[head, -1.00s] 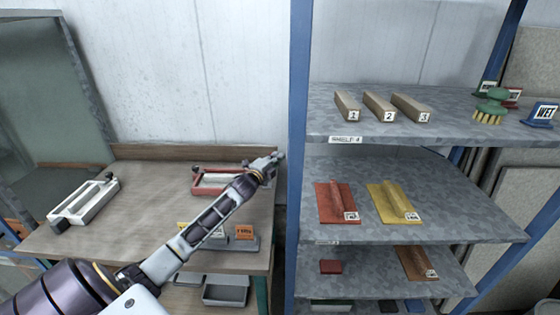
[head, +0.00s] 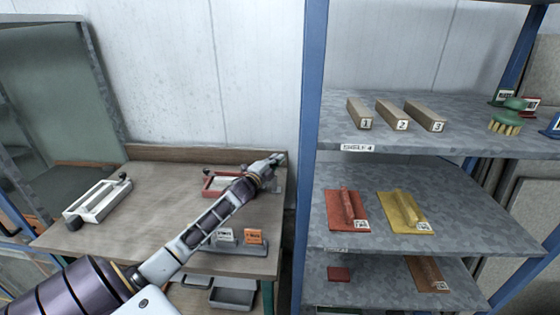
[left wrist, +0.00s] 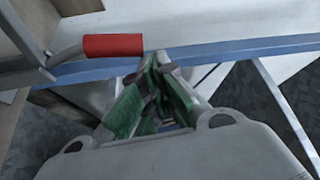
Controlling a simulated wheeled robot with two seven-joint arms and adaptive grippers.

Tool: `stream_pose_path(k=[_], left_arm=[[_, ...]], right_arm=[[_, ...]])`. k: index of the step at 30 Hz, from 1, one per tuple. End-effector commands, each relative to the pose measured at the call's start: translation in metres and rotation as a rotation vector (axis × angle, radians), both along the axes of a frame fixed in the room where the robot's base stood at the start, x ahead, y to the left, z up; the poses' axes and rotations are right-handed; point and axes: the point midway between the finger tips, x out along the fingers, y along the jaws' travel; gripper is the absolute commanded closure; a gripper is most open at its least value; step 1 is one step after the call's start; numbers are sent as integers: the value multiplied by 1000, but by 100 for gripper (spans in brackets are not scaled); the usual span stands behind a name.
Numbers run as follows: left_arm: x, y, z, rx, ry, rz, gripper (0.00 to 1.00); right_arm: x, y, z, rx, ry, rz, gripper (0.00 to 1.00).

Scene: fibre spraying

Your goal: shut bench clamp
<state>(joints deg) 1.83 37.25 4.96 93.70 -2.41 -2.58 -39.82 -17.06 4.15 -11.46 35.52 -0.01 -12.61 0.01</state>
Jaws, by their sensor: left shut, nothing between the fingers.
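My left gripper (head: 279,158) is shut and empty above the back right corner of the wooden workbench (head: 150,230). It also shows in the left wrist view (left wrist: 160,68), with green pads on its fingers. There a bent metal lever with a red grip (left wrist: 113,45), which looks like the clamp's handle, lies left of the fingertips. A small gap seems to part them; I cannot tell whether they touch. In the head view my arm and gripper hide the clamp's handle. A red frame (head: 208,184) lies on the bench, partly behind my forearm. My right gripper is out of view.
A white frame (head: 97,201) lies on the bench's left. Small labelled holders (head: 254,236) stand at its front. A blue rack post (head: 312,140) rises close right of my gripper, with shelves holding wooden blocks (head: 390,115), a red float (head: 345,209) and a yellow float (head: 402,210).

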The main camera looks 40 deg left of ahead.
Motion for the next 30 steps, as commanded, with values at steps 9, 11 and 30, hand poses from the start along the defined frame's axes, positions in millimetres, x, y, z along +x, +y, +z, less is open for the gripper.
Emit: stream_pose_path(k=[9, 11, 30], left_arm=[[-12, 19, 1, 2, 2, 1, 100], [-13, 22, 1, 2, 2, 1, 100], [-18, 31, -2, 1, 4, 4, 100]], right_arm=[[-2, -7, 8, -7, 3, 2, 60], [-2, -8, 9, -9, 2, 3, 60], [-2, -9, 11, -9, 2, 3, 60]])
